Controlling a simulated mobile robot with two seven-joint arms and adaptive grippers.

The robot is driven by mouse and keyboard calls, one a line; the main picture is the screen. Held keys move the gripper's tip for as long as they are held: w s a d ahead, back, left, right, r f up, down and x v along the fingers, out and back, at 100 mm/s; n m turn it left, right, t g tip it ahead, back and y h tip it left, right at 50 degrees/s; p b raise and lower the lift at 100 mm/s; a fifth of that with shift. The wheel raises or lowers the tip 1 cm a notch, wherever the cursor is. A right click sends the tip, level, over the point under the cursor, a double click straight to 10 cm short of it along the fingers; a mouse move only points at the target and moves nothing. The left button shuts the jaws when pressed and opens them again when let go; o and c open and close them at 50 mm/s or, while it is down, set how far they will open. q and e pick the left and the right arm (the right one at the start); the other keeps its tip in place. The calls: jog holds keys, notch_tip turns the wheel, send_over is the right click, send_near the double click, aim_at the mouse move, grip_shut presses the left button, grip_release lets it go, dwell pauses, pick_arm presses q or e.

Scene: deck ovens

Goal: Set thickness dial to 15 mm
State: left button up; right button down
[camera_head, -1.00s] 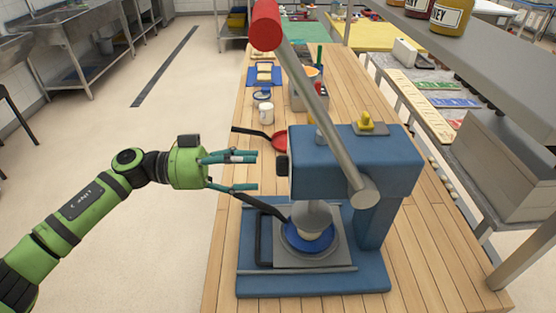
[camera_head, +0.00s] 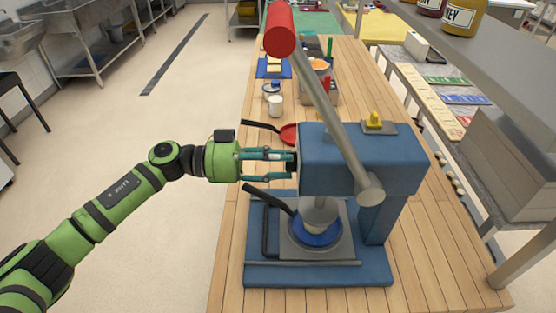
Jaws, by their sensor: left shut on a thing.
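A blue press (camera_head: 360,160) stands on the wooden table, with a long steel lever ending in a red grip (camera_head: 280,30). Its thickness dial, a dark knob on the left side of the press head, is now mostly hidden by the fingers of my left gripper (camera_head: 289,164). This gripper comes in from the left, level, and its teal fingers are shut on the dial. The dial's markings cannot be read from here. My right gripper is not in view.
A blue round plate (camera_head: 318,236) with a pale piece lies under the press head, a dark handle sticking out to the left. A red pan (camera_head: 290,133) lies behind the gripper. A steel shelf (camera_head: 500,75) with jars stands at the right.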

pick_arm(q)
jog(key=shift+m+b, duration=3.2)
jog(key=shift+m, duration=2.7)
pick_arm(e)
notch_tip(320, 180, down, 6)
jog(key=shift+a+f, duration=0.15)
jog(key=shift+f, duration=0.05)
pick_arm(q)
jog(key=o, duration=1.2)
jog(key=shift+d, duration=0.15)
jog(key=shift+c, duration=0.2)
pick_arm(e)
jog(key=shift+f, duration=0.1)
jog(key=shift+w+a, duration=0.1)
pick_arm(q)
jog(key=a, duration=1.2)
